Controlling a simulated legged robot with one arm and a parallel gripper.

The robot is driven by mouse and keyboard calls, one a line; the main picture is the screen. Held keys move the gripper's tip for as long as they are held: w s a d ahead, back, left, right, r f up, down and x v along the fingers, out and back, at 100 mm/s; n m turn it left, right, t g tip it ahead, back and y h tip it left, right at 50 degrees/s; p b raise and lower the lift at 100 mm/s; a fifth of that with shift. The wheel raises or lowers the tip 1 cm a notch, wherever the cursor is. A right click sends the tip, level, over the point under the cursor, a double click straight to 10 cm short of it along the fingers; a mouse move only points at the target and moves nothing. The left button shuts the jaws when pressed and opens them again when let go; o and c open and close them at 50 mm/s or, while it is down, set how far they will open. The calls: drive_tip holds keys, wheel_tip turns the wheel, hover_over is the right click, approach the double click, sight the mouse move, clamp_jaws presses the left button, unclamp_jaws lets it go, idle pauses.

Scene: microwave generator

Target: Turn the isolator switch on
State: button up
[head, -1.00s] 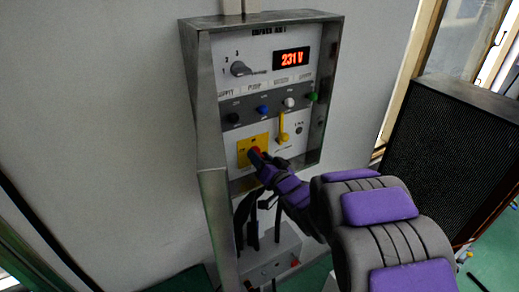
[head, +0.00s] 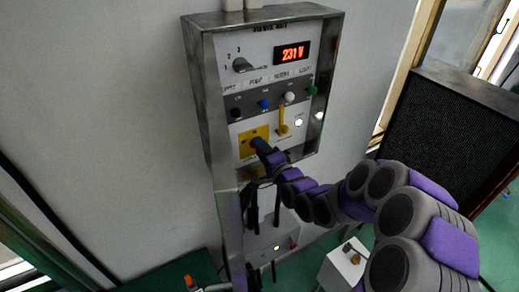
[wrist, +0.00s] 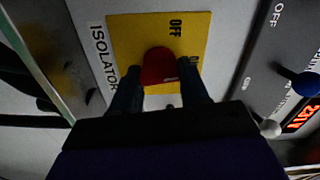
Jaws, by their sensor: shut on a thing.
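The isolator switch is a red knob (wrist: 159,66) on a yellow plate (wrist: 197,28) marked OFF, beside the word ISOLATOR. In the head view the yellow plate (head: 245,150) is low on the grey control box; my gripper hides the knob there. My gripper (head: 258,144) reaches it from the lower right. In the wrist view my gripper (wrist: 160,86) has one finger on each side of the red knob and is shut on it.
Above the plate are a yellow lever (head: 283,120), several coloured buttons, a black rotary selector (head: 244,65) and a display (head: 293,53) reading 231 V. A white lamp (head: 298,122) is lit. Cables hang below the box. A dark grille (head: 450,130) stands at right.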

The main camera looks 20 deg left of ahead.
drive_tip(key=shift+w+d+m, duration=0.15)
drive_tip(key=shift+d+m, duration=0.05)
drive_tip(key=shift+m, duration=0.7)
drive_tip(key=o, duration=0.8)
drive_tip(key=shift+f, duration=0.1)
drive_tip(key=shift+o, duration=1.3)
drive_tip(key=shift+w+d, duration=0.15)
drive_tip(key=shift+w, duration=0.05)
drive_tip(key=shift+s+d+b, duration=0.15)
drive_tip(key=shift+s+b, duration=0.15)
drive_tip(key=b+v, duration=0.8)
drive_tip(key=v, duration=0.4)
drive_tip(key=shift+w, duration=0.2)
drive_tip(key=shift+d+f+b, duration=0.1)
drive_tip(key=shift+f+b, duration=0.15)
drive_tip(key=shift+b, duration=0.75)
drive_tip(key=shift+s+b, duration=0.1)
drive_tip(key=shift+b, duration=0.4)
